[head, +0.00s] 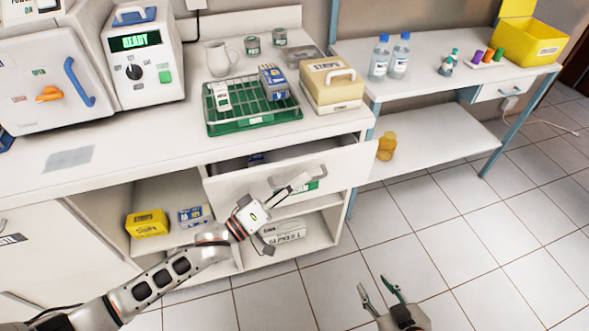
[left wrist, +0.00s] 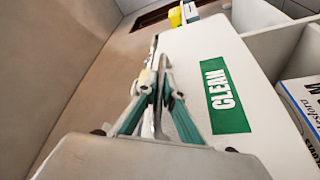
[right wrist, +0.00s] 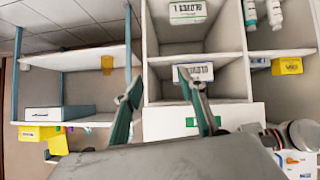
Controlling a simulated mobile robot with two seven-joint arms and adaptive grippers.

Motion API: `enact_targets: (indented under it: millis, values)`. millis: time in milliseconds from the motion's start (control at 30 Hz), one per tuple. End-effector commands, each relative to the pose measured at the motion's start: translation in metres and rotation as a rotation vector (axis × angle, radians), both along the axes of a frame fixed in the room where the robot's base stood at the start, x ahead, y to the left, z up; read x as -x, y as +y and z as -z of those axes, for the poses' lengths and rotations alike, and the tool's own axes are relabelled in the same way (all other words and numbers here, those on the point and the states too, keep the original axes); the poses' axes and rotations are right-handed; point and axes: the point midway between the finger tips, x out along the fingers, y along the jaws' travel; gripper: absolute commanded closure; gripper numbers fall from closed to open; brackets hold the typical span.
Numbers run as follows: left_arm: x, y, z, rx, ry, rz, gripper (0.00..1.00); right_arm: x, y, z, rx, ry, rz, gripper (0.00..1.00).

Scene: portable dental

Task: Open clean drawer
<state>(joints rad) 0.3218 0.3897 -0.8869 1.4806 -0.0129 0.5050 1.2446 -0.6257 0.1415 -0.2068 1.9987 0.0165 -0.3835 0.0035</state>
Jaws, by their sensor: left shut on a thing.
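The clean drawer (head: 240,184) has a white front and stands partly open under the counter; a dark gap with something blue inside shows behind its front. Its green CLEAN label (left wrist: 228,95) is plain in the left wrist view and partly hidden in the head view. My left gripper (head: 298,184) is shut on the drawer's handle (head: 318,172); its fingers also show closed around the bar in the left wrist view (left wrist: 156,75). My right gripper (head: 384,287) is open and empty, low over the floor, apart from the drawer; its spread fingers show in the right wrist view (right wrist: 158,85).
A green rack (head: 255,121) and a beige box (head: 331,90) stand on the counter above the drawer. Open shelves below hold a yellow box (head: 147,223) and a white box (head: 284,231). A side table (head: 440,60) stands right. The tiled floor (head: 480,240) in front is clear.

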Motion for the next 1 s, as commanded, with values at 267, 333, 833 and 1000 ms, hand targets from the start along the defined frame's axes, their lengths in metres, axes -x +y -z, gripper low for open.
enact_targets:
  millis: [267,333,833,1000]
  values:
    - [0.071,-0.023,-0.004,0.000,0.003,0.002,1.00,0.019,0.005,-0.014,-0.020,0.035,0.001,0.60]
    - [0.090,-0.029,-0.004,0.000,0.003,0.002,1.00,0.017,0.005,-0.021,-0.020,0.031,0.001,0.60]
    - [0.191,-0.062,-0.001,0.001,0.002,0.000,1.00,-0.002,0.004,-0.065,-0.021,-0.014,0.005,0.60]
    - [0.206,-0.067,-0.001,0.001,0.001,0.000,1.00,0.000,0.004,-0.065,-0.019,-0.009,0.004,0.60]
